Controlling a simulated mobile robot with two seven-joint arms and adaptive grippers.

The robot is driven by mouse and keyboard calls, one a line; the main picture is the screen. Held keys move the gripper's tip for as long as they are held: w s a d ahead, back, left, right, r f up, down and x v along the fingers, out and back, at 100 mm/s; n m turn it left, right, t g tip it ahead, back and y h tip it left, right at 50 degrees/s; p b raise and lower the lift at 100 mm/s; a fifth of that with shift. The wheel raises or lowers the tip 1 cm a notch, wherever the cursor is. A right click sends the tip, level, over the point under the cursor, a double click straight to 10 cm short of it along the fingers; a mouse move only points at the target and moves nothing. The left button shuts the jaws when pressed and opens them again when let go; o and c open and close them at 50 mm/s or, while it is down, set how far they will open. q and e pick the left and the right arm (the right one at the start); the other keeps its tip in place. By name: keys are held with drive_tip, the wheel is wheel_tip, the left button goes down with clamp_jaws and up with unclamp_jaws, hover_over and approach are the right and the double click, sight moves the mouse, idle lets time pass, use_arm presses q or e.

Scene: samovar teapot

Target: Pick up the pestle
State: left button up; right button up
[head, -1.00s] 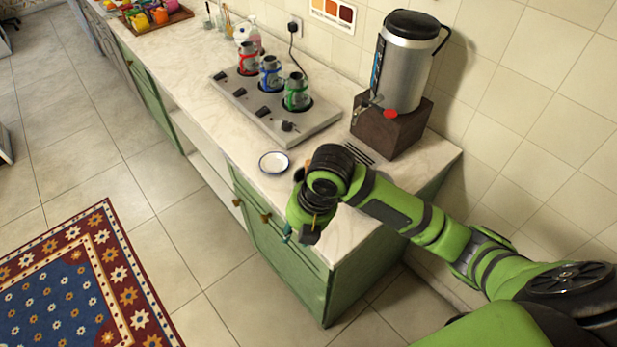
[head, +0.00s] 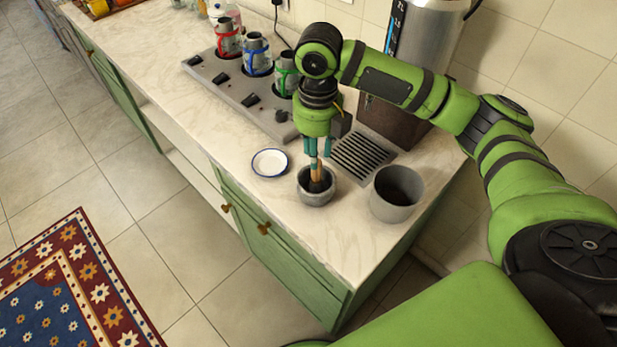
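The pestle (head: 316,174), with a brown wooden handle and a darker lower end, stands nearly upright in a small grey mortar (head: 316,196) near the counter's front edge. My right gripper (head: 317,152) points down directly above the mortar, its teal fingers at the top of the pestle's handle. The fingers hide the handle's top, and I cannot tell whether they press on it or only stand around it. My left gripper is not in view.
A white saucer (head: 270,163) lies left of the mortar, and a grey pot (head: 397,193) stands close on its right. Behind are a drain grille (head: 362,157), the burner unit (head: 235,95) with coffee pots, and the metal urn (head: 424,35). Bare counter lies in front.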

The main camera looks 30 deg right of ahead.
sight(316, 172)
wheel_tip(316, 172, down, 3)
drive_tip(key=shift+r+p, duration=0.15)
drive_tip(key=shift+p, duration=0.4)
drive_tip(key=shift+s+f+p, duration=0.25)
drive_tip(key=shift+f+p, duration=0.3)
drive_tip(key=shift+f, duration=0.55)
wheel_tip(316, 172, down, 2)
drive_tip(key=shift+w+f, duration=0.1)
drive_tip(key=shift+f, duration=0.1)
clamp_jaws()
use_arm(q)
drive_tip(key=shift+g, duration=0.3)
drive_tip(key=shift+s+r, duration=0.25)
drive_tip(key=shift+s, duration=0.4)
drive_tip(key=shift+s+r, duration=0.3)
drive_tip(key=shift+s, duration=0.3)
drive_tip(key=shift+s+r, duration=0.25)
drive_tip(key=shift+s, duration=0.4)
